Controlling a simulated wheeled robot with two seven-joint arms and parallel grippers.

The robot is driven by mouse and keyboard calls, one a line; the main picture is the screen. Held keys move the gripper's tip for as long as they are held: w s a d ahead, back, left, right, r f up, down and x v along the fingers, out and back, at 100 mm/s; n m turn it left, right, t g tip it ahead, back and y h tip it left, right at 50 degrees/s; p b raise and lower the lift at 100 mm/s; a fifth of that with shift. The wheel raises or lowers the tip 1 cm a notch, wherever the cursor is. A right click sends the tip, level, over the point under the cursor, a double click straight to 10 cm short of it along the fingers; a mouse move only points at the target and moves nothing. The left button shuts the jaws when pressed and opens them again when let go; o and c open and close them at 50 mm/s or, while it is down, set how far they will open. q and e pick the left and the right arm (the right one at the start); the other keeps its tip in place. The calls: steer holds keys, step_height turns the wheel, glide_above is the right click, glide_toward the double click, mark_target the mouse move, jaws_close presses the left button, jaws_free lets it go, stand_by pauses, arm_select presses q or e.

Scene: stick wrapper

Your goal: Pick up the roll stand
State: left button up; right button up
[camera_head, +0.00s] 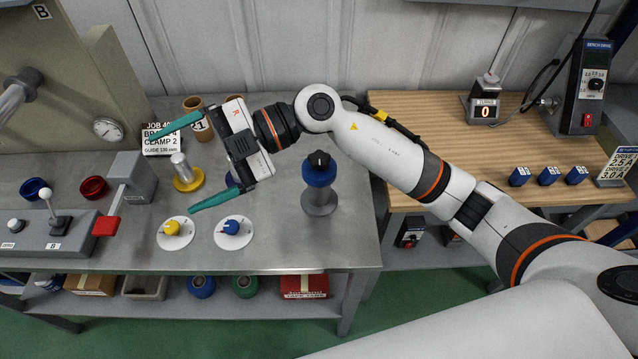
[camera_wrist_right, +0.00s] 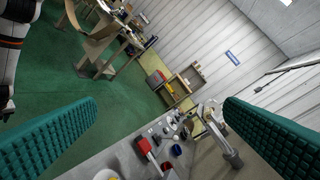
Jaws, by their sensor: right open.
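A short metal post with a round yellow base (camera_head: 189,181) stands on the grey bench; it looks like the roll stand, though no label confirms it. My right gripper (camera_head: 172,171) is open and empty. Its teal fingers point left, one on the far side of the post and one on the near side. I cannot tell its height above the bench or whether it touches the post. The right wrist view shows both fingers (camera_wrist_right: 163,125) wide apart with nothing held between them. A blue-based piece (camera_head: 231,179) is partly hidden under the gripper. My left gripper is out of view.
A yellow knob (camera_head: 173,228) and a blue knob (camera_head: 232,227) sit on white discs in front. A blue-topped grey post (camera_head: 320,172) stands right. A lever box (camera_head: 132,177) with a red block is left. Cardboard tubes (camera_head: 196,114) and a job sign (camera_head: 160,140) stand behind.

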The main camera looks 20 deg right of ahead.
steer(key=w+d+f+h, duration=0.4)
steer(key=d+f+h, duration=0.2)
steer(key=h, duration=0.1)
steer(key=m+t+h, duration=0.2)
steer(key=m+h, duration=0.3)
steer(key=h, duration=0.4)
glide_toward(319, 157)
steer(key=shift+w, duration=0.2)
steer(key=shift+d+f, duration=0.1)
steer(key=shift+f, duration=0.3)
step_height(319, 157, down, 6)
steer(key=shift+r+p, duration=0.1)
steer(key=shift+p, duration=1.05)
steer(key=f, duration=0.1)
steer(key=f+p, duration=0.1)
steer(key=f, duration=0.1)
steer(key=f+p, duration=0.1)
steer(key=f, duration=0.1)
steer(key=shift+s, duration=0.3)
steer(key=shift+f, duration=0.2)
steer(key=shift+w+r, duration=0.1)
steer(key=shift+w, duration=0.05)
jaws_close()
